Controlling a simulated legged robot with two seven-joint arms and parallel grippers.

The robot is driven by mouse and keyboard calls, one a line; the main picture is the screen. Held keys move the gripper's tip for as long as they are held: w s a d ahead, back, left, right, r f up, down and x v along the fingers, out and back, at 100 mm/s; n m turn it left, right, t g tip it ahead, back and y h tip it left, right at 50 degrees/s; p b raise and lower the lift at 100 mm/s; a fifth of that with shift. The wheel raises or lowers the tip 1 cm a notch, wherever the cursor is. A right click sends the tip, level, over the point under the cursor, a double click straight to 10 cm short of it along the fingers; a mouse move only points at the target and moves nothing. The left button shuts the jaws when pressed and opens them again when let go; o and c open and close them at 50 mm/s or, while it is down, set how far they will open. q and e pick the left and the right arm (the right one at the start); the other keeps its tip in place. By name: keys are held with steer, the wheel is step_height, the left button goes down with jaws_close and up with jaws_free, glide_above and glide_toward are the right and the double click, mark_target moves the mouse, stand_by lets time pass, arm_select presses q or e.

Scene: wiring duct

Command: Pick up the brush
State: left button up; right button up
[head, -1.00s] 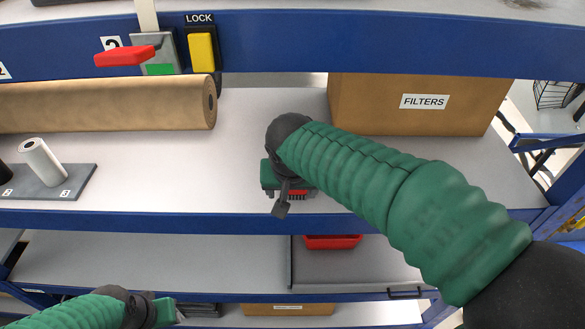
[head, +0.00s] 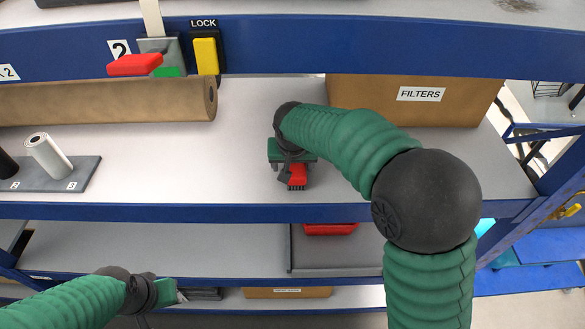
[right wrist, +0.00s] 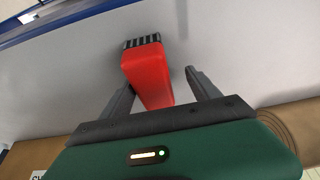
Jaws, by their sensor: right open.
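The brush has a red body and dark bristles and lies on the middle shelf. In the head view the brush (head: 297,176) shows just in front of my right gripper (head: 294,164), which partly covers it. In the right wrist view the red brush (right wrist: 147,72) lies between the two spread fingers of the right gripper (right wrist: 155,85), its bristles at the far end. A gap shows beside the right-hand finger. My left gripper (head: 172,292) is low at the left, in front of the lower shelves; its fingers are too small to judge.
A cardboard box marked FILTERS (head: 405,105) stands behind at the right. A brown paper roll (head: 110,102) lies at the back left. A white roll (head: 48,155) stands on a grey base.

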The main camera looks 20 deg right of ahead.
steer(key=shift+d+f, duration=0.35)
steer(key=shift+d, duration=0.45)
steer(key=shift+a, duration=0.35)
steer(key=shift+c, duration=0.5)
steer(key=shift+a+r, duration=0.1)
steer(key=shift+a, duration=0.1)
steer(key=c, duration=0.5)
steer(key=shift+d, duration=0.35)
steer(key=c, duration=0.9)
